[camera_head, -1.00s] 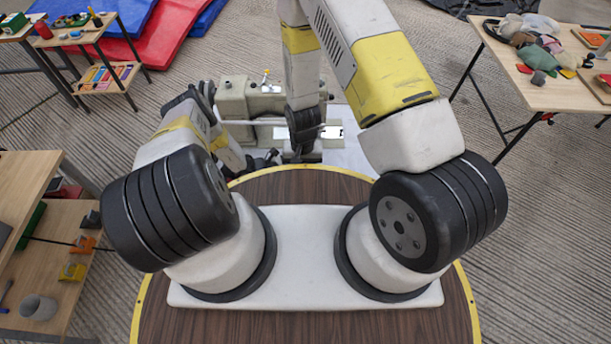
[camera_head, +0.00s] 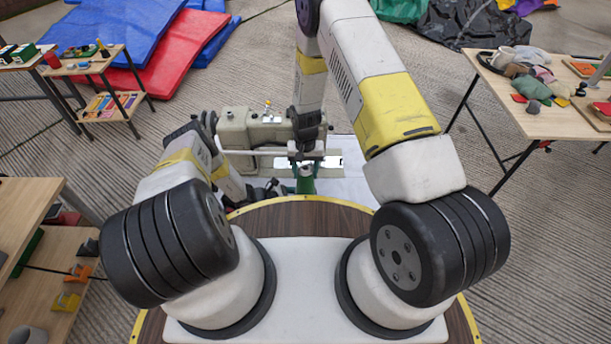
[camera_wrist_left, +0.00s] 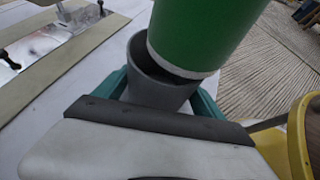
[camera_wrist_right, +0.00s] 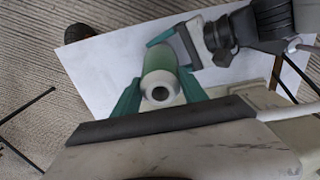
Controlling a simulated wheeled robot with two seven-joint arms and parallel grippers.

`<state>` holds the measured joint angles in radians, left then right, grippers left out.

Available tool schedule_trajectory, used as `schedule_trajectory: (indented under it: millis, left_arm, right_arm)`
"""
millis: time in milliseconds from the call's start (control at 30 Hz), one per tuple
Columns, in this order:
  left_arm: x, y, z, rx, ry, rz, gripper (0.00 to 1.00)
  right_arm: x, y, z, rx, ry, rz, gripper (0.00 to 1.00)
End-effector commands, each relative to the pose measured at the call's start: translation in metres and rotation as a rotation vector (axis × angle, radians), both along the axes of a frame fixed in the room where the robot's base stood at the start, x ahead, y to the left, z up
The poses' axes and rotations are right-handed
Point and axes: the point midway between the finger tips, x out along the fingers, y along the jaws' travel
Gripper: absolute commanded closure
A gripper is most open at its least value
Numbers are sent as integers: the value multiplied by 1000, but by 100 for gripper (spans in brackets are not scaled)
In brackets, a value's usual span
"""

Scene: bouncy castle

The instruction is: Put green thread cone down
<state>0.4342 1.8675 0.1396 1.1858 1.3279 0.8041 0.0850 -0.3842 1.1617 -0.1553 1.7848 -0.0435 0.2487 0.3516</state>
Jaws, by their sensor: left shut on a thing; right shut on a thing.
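The green thread cone (camera_wrist_right: 158,58) is between the teal fingers of my right gripper (camera_wrist_right: 160,86), which is shut on it. Its pale end with a hole faces the right wrist camera. In the head view, green (camera_head: 305,184) shows under my right gripper (camera_head: 306,160). In the left wrist view the cone (camera_wrist_left: 205,30) stands over a grey cup (camera_wrist_left: 158,92), its pale lower rim at the cup's mouth; I cannot tell if they touch. My left gripper (camera_wrist_left: 158,102) is shut on the cup with teal fingers. The cup's lower part is hidden.
A beige sewing machine (camera_head: 240,130) stands on a white table (camera_head: 345,178) just behind the grippers. A table with cloth pieces (camera_head: 550,118) is at the right and wooden shelves (camera_head: 35,195) at the left. Blue and red mats (camera_head: 165,60) lie at the back left.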

Motion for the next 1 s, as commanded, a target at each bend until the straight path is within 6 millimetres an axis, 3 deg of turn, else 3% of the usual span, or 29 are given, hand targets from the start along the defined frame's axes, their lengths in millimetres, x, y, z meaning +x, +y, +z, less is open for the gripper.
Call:
schedule_trajectory:
  millis: [167, 400, 967, 1000]
  left_arm:
    - [0, 0, 0, 0, 0, 0, 43]
    - [0, 0, 0, 0, 0, 0, 43]
    - [0, 0, 0, 0, 0, 0, 43]
    - [0, 0, 0, 0, 0, 0, 43]
  right_arm:
    - [14, -1, 0, 1, -2, -1, 100]
    - [12, 0, -34, -1, 1, 1, 100]
    - [12, 0, -44, 0, 0, 0, 100]
    - [12, 0, -44, 0, 1, 0, 42]
